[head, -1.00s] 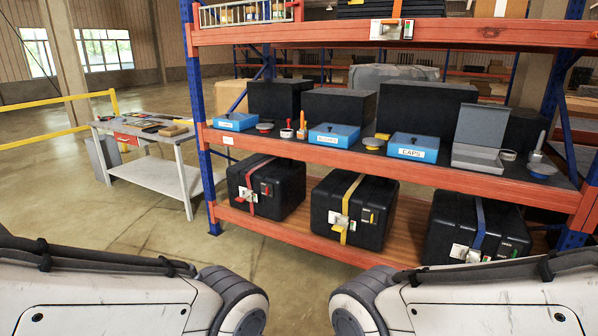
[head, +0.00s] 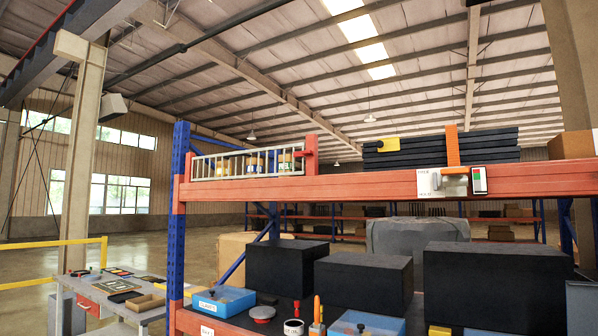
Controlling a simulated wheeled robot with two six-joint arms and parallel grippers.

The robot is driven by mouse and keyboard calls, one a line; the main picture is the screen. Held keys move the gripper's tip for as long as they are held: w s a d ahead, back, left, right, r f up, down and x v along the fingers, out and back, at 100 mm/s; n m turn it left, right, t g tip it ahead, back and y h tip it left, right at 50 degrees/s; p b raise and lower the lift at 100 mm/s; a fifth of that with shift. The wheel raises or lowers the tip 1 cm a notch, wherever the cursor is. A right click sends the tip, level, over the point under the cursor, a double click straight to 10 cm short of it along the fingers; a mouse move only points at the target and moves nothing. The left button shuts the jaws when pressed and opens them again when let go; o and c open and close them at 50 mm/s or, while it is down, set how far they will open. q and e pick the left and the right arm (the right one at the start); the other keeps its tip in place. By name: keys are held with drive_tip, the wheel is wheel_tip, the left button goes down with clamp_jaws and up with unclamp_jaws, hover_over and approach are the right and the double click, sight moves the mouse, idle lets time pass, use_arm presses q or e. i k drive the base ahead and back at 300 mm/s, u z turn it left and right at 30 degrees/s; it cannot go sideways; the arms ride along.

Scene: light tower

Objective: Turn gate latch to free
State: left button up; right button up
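On the top shelf at the left, a low silver wire gate (head: 236,163) stands in front of several small jars (head: 287,162). A red upright piece (head: 310,153) is at the gate's right end. Further right on the orange shelf beam, a pale latch plate (head: 430,183) carries a metal piece (head: 455,171) and a small panel with red and green marks (head: 479,180). Its lettering is too small to read. An orange strap (head: 452,146) rises from it in front of stacked black panels (head: 490,147). Neither gripper is in view.
The orange beam (head: 370,187) and blue post (head: 177,215) frame the shelf's front. Black boxes (head: 363,281) and blue bins (head: 223,301) fill the shelf below. A work table (head: 95,290) and yellow rail (head: 50,262) stand at left.

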sight(304, 153)
drive_tip(key=u, duration=0.4)
drive_tip(key=i, duration=0.95)
drive_tip(key=u, duration=0.45)
drive_tip(key=i, duration=0.75)
drive_tip(key=z, duration=0.2)
